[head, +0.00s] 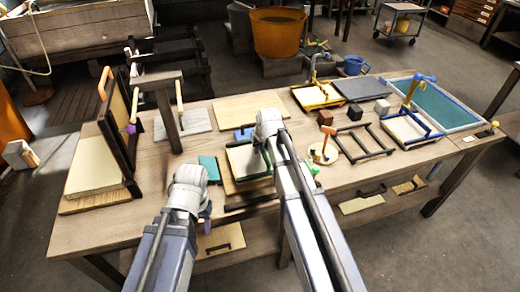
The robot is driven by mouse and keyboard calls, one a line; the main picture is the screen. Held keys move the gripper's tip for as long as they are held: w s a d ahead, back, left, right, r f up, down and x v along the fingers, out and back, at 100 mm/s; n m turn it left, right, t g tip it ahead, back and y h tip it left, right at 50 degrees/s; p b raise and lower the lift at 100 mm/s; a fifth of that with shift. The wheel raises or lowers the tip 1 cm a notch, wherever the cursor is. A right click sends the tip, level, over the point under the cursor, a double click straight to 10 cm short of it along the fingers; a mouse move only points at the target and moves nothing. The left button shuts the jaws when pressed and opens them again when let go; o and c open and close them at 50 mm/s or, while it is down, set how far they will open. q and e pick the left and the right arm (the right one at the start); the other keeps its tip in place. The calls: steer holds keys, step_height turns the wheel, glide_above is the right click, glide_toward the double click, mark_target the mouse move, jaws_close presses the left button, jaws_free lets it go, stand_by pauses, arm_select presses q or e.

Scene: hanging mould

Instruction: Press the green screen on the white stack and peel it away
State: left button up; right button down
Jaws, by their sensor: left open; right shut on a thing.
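A cream-white stack (240,161) lies on a brown board near the middle of the bench. A dark green edge, seemingly the green screen (266,161), shows at the stack's right side; my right arm hides much of it. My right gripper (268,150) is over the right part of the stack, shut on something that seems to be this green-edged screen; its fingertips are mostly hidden. I cannot tell whether the screen touches the stack. My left gripper (206,212) is open at the bench's front edge, left of and nearer than the stack. A green knob (313,169) shows right of my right arm.
A teal tile (210,166) lies left of the stack. To the right are a black frame (364,153), a blue-edged frame (408,129) and a teal-filled tray (452,108). A tan board (250,108) lies behind.

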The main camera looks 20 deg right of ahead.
steer(key=shift+s+f+b, duration=0.1)
steer(key=shift+f+b, duration=0.65)
stand_by(1.5)
steer(key=shift+r+p, duration=0.25)
steer(key=shift+p, duration=0.05)
steer(key=shift+r+p, duration=0.85)
steer(key=shift+r, duration=0.05)
steer(key=shift+r, duration=0.15)
step_height(320, 180, up, 7)
steer(key=p, duration=0.7)
